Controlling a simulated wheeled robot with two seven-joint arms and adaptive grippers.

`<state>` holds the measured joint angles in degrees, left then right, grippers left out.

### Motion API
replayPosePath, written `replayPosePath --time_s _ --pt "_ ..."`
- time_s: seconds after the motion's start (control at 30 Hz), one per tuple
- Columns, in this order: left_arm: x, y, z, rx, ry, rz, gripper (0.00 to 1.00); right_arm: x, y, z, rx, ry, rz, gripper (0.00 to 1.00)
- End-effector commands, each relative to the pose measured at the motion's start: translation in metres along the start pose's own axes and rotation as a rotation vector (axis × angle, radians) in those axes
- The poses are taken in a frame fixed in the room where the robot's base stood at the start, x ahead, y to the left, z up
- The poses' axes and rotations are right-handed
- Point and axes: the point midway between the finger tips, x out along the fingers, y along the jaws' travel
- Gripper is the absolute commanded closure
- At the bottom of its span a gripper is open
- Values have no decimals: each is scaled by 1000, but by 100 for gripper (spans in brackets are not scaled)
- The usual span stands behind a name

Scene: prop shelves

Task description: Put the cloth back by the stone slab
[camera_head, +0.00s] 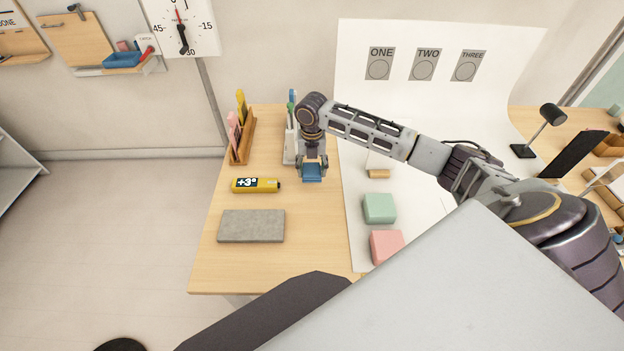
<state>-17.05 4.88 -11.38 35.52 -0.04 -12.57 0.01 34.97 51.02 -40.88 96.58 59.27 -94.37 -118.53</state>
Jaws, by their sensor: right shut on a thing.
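A small blue folded piece that looks like the cloth (312,174) is held in my right gripper (312,164), above the wooden table near its white-covered part. The gripper points downward and is shut on the cloth; its fingers hide part of it. The grey stone slab (252,226) lies flat on the table, lower left of the gripper and apart from it. My left gripper is not in view.
A yellow device (256,185) reading "+3°" lies between the slab and a wooden rack (243,140). A white holder (291,145) stands left of the gripper. Green (379,208) and pink (386,245) blocks sit on the white sheet. Bare wood shows right of the slab.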

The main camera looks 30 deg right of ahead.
Motion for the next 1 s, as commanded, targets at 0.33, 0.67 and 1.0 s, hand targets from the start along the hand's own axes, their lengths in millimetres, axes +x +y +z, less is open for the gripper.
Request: replayPosePath --time_s 0.33,0.67,1.0 --pt "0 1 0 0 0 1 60 8 0 0 0 -1 0 65" --pt "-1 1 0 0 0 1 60 24 -1 0 0 1 -1 65" --pt "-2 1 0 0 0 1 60 57 -1 0 1 0 -1 65"
